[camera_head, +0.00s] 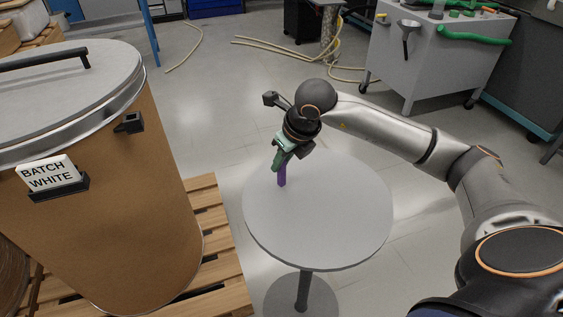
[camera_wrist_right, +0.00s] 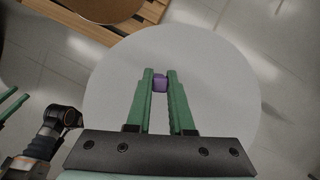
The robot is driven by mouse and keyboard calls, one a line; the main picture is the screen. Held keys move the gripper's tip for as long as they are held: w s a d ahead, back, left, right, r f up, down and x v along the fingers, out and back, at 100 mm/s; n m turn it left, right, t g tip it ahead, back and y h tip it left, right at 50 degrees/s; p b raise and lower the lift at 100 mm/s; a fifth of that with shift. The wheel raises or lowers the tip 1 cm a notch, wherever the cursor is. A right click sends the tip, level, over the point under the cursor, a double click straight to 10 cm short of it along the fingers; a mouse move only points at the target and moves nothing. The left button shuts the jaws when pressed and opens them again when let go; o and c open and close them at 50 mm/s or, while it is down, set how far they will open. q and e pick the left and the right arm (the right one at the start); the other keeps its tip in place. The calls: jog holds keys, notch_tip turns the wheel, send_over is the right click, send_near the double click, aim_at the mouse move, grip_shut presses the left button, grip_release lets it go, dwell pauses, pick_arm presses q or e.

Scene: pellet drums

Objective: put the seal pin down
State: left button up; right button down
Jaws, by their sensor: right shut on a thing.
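The purple seal pin (camera_head: 282,178) points downward over the round grey table (camera_head: 340,215), toward its far left side. My right gripper (camera_head: 279,163) is shut on the seal pin from above. In the right wrist view the purple pin (camera_wrist_right: 159,85) shows between the tips of the two green fingers, with pale tabletop around it. I cannot tell whether its lower end touches the table. Green finger-like parts at the left edge of the wrist view seem to be my left gripper (camera_wrist_right: 10,104), cut off by the frame.
A brown drum (camera_head: 130,200) with a grey lid and a "BATCH WHITE" card (camera_head: 48,173) stands on a wooden pallet (camera_head: 215,240) left of the table. A grey wheeled cabinet (camera_head: 425,65) and loose hoses (camera_head: 285,44) are behind. The rest of the tabletop is bare.

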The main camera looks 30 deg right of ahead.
jog(key=shift+f, duration=0.25)
jog(key=shift+f, duration=0.2)
jog(key=c, duration=0.8)
grip_release()
jog(key=shift+r, duration=0.1)
jog(key=shift+r, duration=0.25)
jog(key=v, duration=1.1)
jog(key=shift+s+r+p, duration=0.2)
jog(key=shift+r+p, duration=0.1)
jog(key=shift+p, duration=0.05)
